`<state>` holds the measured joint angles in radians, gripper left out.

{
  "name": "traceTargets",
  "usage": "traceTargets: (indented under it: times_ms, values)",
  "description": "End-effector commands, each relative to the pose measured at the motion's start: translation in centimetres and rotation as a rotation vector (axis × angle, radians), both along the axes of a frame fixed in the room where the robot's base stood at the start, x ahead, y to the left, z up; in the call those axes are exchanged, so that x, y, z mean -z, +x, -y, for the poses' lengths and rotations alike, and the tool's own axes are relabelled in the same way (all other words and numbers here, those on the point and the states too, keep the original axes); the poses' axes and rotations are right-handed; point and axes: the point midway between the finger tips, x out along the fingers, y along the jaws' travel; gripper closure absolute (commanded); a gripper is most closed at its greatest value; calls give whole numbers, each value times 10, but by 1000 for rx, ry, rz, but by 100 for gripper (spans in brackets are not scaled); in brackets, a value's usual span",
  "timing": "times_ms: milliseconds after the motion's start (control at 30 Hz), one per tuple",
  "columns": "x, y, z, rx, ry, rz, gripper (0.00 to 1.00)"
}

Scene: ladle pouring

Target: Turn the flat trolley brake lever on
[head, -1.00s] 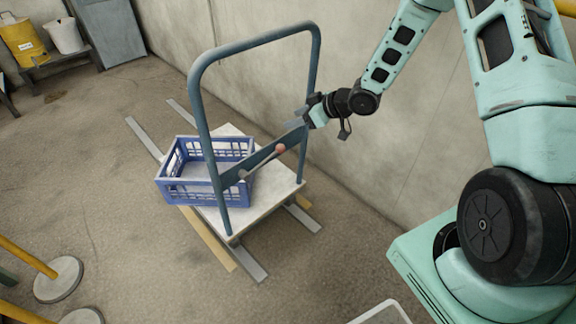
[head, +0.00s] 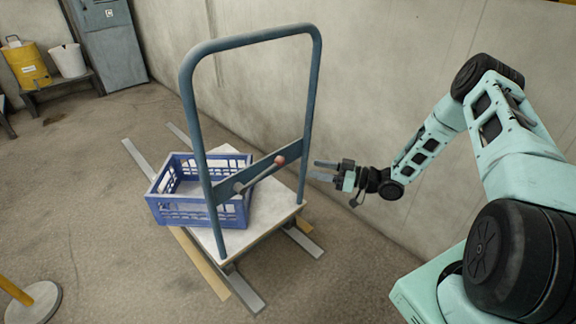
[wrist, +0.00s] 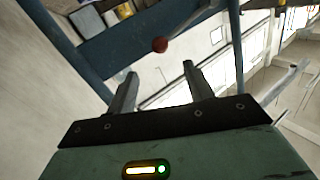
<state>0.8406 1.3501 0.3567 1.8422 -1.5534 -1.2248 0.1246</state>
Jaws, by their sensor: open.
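The flat trolley (head: 217,249) has a tall blue-grey push handle frame with a crossbar. The brake lever (head: 262,174) is a thin grey rod on the crossbar, ending in a red-brown ball knob (head: 279,160). It slopes up to the right along the crossbar. The knob also shows in the wrist view (wrist: 160,45), just beyond the fingertips. My gripper (head: 318,170) is open and empty, to the right of the handle frame in the head view, fingers pointing left toward the frame. In the wrist view my gripper (wrist: 158,80) has its two fingers apart with nothing between them.
A blue crate (head: 160,213) sits on the trolley's left part. A concrete wall (head: 400,80) stands behind. A yellow bucket (head: 27,65) and a white bucket (head: 68,62) are on a low bench at far left. A yellow post's base (head: 35,305) stands at lower left.

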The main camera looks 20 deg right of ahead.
Motion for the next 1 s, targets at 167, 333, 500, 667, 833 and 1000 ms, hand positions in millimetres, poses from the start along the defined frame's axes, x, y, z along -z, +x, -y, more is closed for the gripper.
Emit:
traceTargets:
  times_ms: [167, 333, 500, 667, 833, 1000]
  values:
    - [2, 26, -29, -3, -1, 2, 48]
    - [1, 49, -52, -1, -1, 1, 48]
    - [1, 64, -67, -1, -1, 0, 48]
    - [1, 70, -73, 1, -2, -1, 48]
    - [0, 71, -74, 1, -2, -1, 48]
    - [0, 71, -74, 1, -2, -1, 65]
